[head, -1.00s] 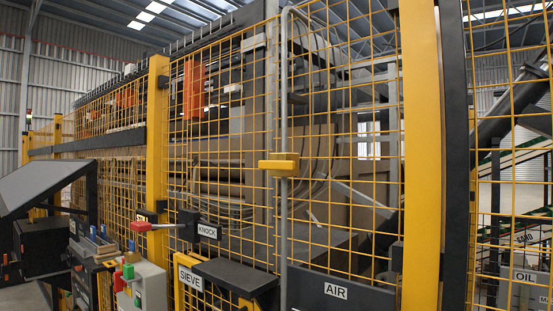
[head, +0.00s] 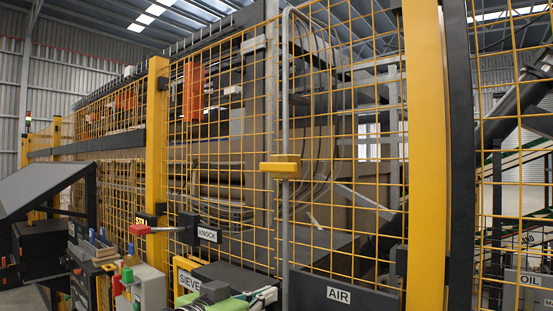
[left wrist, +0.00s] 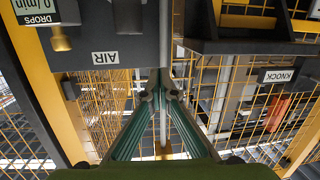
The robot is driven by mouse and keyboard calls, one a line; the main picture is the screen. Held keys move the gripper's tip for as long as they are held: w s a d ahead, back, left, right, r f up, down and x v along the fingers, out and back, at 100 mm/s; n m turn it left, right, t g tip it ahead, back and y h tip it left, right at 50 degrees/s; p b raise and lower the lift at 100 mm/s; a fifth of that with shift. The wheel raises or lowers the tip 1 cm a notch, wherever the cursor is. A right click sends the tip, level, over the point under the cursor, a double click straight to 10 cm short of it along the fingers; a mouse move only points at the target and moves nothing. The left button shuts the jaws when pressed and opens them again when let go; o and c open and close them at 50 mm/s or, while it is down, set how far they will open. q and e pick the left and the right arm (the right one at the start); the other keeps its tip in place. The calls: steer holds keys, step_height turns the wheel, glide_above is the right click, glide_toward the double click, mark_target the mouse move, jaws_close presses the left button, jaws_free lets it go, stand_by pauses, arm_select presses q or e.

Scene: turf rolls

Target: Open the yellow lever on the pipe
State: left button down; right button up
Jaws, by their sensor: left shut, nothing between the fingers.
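The yellow lever (head: 280,166) is a block lying crosswise on a thin grey vertical pipe (head: 285,230) in front of the yellow mesh fence. My left gripper (head: 268,295) shows at the bottom of the head view, below the lever, left of the pipe's lower part and apart from the lever. In the left wrist view its green fingers (left wrist: 160,82) meet at the tips, shut and empty. That view is upside down; the pipe (left wrist: 163,125) shows between the fingers, and a yellow piece (left wrist: 172,155), likely the lever, is partly hidden by the gripper. My right gripper is not in view.
A dark AIR box (head: 312,290) stands right of the pipe's lower end. A red-handled KNOCK lever (head: 140,229) sticks out at left, above a dark SIEVE box (head: 225,272). A yellow post (head: 425,150) stands to the right. The space before the lever is clear.

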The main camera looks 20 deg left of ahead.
arm_select(q)
steer(key=s+r+t+h, duration=0.1)
steer(key=s+r, duration=0.2)
steer(key=r, duration=0.5)
steer(key=s+r+m+t+h, duration=0.1)
steer(key=s+r, duration=0.3)
steer(key=r, duration=0.5)
steer(key=s+r+m+t+h, duration=0.1)
steer(key=s+r+t, duration=0.1)
steer(key=r, duration=0.7)
steer(key=shift+s+a+r+h, duration=0.2)
steer(key=shift+s+a+h, duration=0.15)
steer(key=shift+s, duration=0.4)
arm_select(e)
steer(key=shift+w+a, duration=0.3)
arm_select(q)
step_height(320, 180, up, 4)
steer(key=p, duration=0.5)
glide_above(283, 167)
steer(key=s, duration=0.2)
steer(key=f, duration=0.4)
steer(key=shift+a+f, duration=0.35)
steer(key=shift+f, duration=0.05)
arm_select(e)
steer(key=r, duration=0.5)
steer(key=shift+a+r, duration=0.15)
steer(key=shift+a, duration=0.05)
